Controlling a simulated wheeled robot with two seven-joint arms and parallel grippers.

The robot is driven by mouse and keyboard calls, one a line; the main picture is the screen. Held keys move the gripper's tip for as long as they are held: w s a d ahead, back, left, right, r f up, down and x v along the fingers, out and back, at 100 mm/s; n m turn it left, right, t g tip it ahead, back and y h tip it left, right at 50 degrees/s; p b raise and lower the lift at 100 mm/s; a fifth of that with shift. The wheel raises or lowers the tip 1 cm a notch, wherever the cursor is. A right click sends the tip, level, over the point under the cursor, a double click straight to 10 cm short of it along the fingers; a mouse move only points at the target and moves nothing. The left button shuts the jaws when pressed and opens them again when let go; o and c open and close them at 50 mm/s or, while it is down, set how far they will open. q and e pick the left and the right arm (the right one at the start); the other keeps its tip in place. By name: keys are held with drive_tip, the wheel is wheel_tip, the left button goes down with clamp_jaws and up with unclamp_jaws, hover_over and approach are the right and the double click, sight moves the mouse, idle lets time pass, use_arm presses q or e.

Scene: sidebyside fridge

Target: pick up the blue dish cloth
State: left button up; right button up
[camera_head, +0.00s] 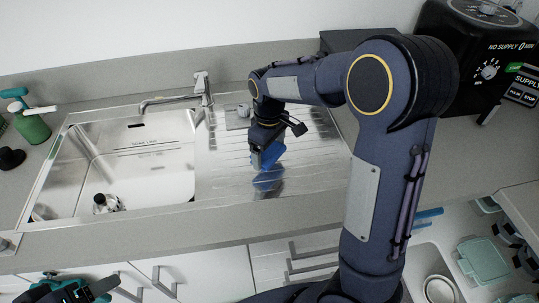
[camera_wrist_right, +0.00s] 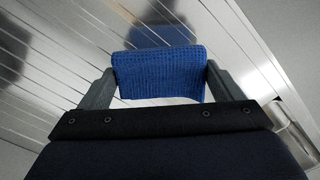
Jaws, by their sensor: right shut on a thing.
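The blue dish cloth (camera_head: 268,157) is held above the ribbed steel drainboard, with its blue reflection in the metal below it. My right gripper (camera_head: 262,146) points down and is shut on the cloth. In the right wrist view the textured cloth (camera_wrist_right: 158,72) spans the space between the two grey fingers of the right gripper (camera_wrist_right: 155,85), and a dark blue reflection shows beyond it. My left gripper (camera_head: 80,291), teal and black, is partly in view at the bottom left of the head view; its jaws are not clear.
A steel sink basin (camera_head: 128,168) with a faucet (camera_head: 203,88) lies left of the drainboard (camera_head: 310,165). A dark bottle-like item (camera_head: 104,204) is in the basin. A green bottle (camera_head: 33,127) stands far left. A black appliance (camera_head: 490,60) is at right. An open drawer with dishes (camera_head: 484,260) is lower right.

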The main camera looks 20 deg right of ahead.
drive_tip(key=s+a+r+b, duration=0.1)
drive_tip(key=s+a+r, duration=0.7)
drive_tip(key=s, duration=0.3)
drive_tip(key=shift+r+b, duration=0.3)
drive_tip(key=shift+r, duration=0.2)
